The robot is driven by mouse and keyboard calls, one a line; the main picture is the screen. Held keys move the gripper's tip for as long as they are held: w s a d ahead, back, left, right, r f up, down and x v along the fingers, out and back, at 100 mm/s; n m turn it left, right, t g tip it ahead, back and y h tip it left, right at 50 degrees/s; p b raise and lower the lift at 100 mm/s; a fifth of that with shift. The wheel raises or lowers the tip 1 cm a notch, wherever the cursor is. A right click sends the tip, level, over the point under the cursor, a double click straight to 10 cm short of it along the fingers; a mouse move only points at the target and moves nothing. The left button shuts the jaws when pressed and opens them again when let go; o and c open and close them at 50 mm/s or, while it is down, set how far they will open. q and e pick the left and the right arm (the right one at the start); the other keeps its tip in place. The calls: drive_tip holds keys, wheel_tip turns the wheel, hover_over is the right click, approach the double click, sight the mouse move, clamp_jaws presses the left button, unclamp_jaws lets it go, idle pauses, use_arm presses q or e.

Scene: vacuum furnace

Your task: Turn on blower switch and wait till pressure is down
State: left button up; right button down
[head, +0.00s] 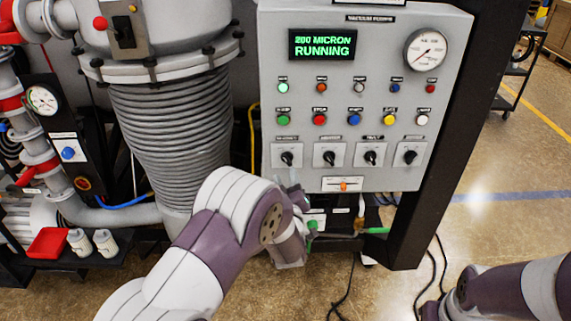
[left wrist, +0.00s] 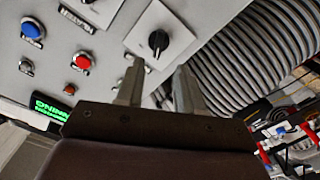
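The grey control panel (head: 380,90) carries a row of black rotary switches on white plates. The leftmost switch (head: 287,158) sits just above my left gripper (head: 292,195), which my arm partly hides. The left wrist view shows a black rotary switch (left wrist: 158,42) just beyond the tips of my left gripper (left wrist: 160,75). Its two fingers are apart, with nothing between them. The switch labels are too small to read. The green display (head: 322,45) reads "200 MICRON RUNNING". A round dial gauge (head: 427,50) is at upper right. My right gripper is out of view.
Coloured buttons and lamps, such as a red button (head: 319,119), sit above the switches. An orange-handled slider (head: 343,186) is below them. A large ribbed bellows (head: 170,130) stands left of the panel. Cables lie on the floor; open floor (head: 500,220) is at right.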

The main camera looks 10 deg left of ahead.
sight(287, 161)
use_arm(q)
drive_tip(key=x, duration=0.5)
drive_tip(key=shift+w+d+p, duration=0.25)
drive_tip(key=shift+w+p, duration=0.05)
drive_tip(key=shift+p, duration=0.05)
drive_tip(key=shift+w+a, duration=0.1)
drive_tip(key=shift+w, duration=0.2)
drive_tip(key=shift+w+a, duration=0.15)
drive_tip(key=shift+a, duration=0.05)
clamp_jaws()
